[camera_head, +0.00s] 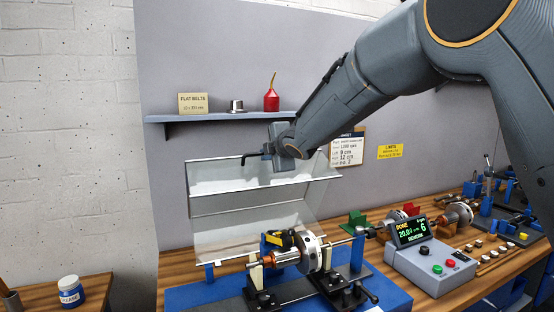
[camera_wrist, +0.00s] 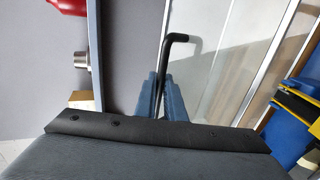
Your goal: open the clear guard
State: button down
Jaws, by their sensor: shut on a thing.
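The clear guard (camera_head: 222,207) is a transparent panelled cover with thin metal edges, raised above the blue balancing machine (camera_head: 205,292) in the head view. Its panels also show in the wrist view (camera_wrist: 235,60). My gripper (camera_head: 266,152) is at the guard's upper edge, shut on the black handle (camera_head: 250,156). In the wrist view, my gripper's two blue fingers (camera_wrist: 160,95) close around the lower part of the bent black handle (camera_wrist: 178,40). The rotor (camera_head: 308,252) sits on the machine below the guard, exposed from the front.
A shelf (camera_head: 215,117) behind the guard carries a flat belts box (camera_head: 193,103), a metal part (camera_head: 236,106) and a red oil can (camera_head: 272,100). A display console (camera_head: 430,262) stands right of the machine. A jar (camera_head: 69,290) stands on a separate table at left.

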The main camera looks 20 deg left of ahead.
jog(key=shift+w+a+f, duration=0.15)
jog(key=shift+w+a, duration=0.65)
jog(key=shift+w, duration=0.25)
jog(key=c, duration=2.1)
grip_release()
jog(key=shift+s, duration=0.15)
jog(key=shift+s+d, duration=0.15)
jog(key=shift+s, duration=0.05)
jog(key=shift+b+v, duration=1)
jog(key=shift+v, duration=2.6)
